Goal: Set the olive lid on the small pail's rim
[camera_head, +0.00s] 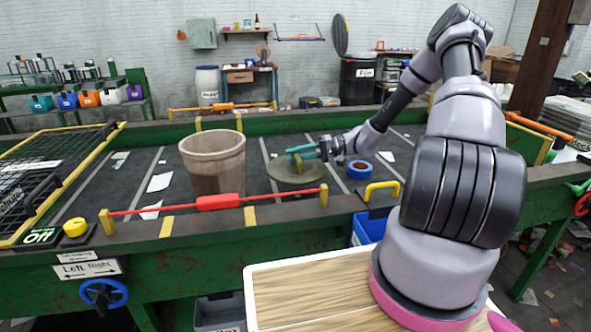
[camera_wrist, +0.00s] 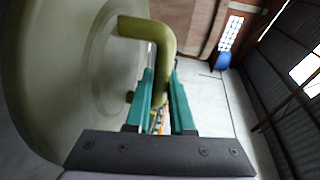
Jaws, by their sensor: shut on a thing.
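The olive lid (camera_head: 296,175) is a round disc that lies about level over the dark belt, right of the pail. My gripper (camera_head: 306,153) reaches in from the right with teal fingers. In the wrist view my gripper (camera_wrist: 161,105) is shut on the lid's bent olive handle (camera_wrist: 160,45), and the lid's face (camera_wrist: 60,70) fills the left side. I cannot tell whether the lid touches the belt. The pail (camera_head: 212,165) is brownish, stands upright on the belt with its open top up, and is apart from the lid.
A red bar (camera_head: 215,202) on yellow posts runs along the belt's near edge, before the pail and lid. A blue tape roll (camera_head: 361,169) lies right of the lid. A yellow handle (camera_head: 382,188) is at the near edge. Paper scraps lie on the belt (camera_head: 110,190).

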